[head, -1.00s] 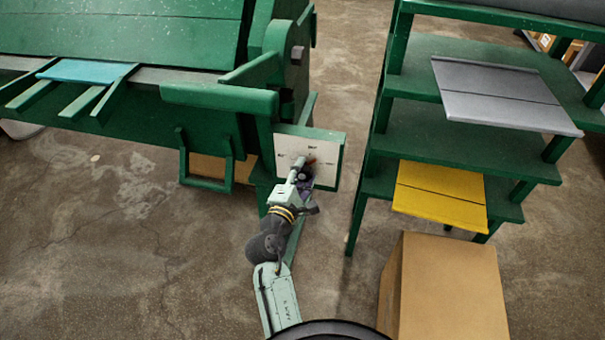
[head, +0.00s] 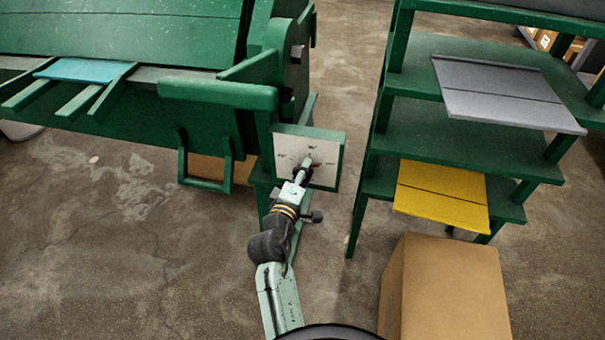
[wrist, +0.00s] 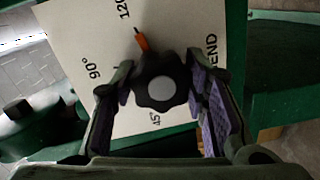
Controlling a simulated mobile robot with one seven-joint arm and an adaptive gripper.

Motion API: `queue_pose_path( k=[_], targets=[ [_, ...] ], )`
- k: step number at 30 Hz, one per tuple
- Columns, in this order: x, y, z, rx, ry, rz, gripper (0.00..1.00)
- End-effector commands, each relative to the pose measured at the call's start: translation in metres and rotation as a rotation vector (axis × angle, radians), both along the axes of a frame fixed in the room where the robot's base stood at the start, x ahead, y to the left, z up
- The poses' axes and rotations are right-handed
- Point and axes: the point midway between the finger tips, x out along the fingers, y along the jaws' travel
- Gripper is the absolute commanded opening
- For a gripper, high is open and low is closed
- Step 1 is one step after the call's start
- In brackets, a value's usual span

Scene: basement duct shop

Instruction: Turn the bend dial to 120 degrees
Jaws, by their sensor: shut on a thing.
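The bend dial (wrist: 160,88) is a black lobed knob with a grey centre and an orange pointer (wrist: 142,42). It sits on a white dial plate (wrist: 75,30) marked 45°, 90°, 120 and BEND. In the wrist view the pointer aims up and slightly left, close to the line of the partly cut-off 120 mark, well past 90°. My gripper (wrist: 160,92) has its purple-padded fingers on either side of the knob, shut on it. In the head view my gripper (head: 305,172) is at the dial plate (head: 290,146) and hides most of the knob.
The plate is mounted on the green bending machine (head: 220,95). A green shelf rack (head: 455,140) with grey and yellow sheets stands close at the right. A cardboard box (head: 450,290) is at the lower right. Floor to the left is clear.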

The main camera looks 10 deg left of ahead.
Motion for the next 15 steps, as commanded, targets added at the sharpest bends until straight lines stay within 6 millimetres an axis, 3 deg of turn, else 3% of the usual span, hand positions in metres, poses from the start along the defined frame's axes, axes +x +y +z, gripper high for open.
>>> queue_pose_path(
  k=[11,12,15],
  targets=[
    [0.0008,-0.0004,0.0016,0.006,-0.003,0.0,0.13],
    [0.0008,-0.0004,0.0016,0.006,-0.003,0.0,0.43],
    [0.0006,-0.0003,0.0013,0.005,-0.002,0.0,0.5]
  ],
)
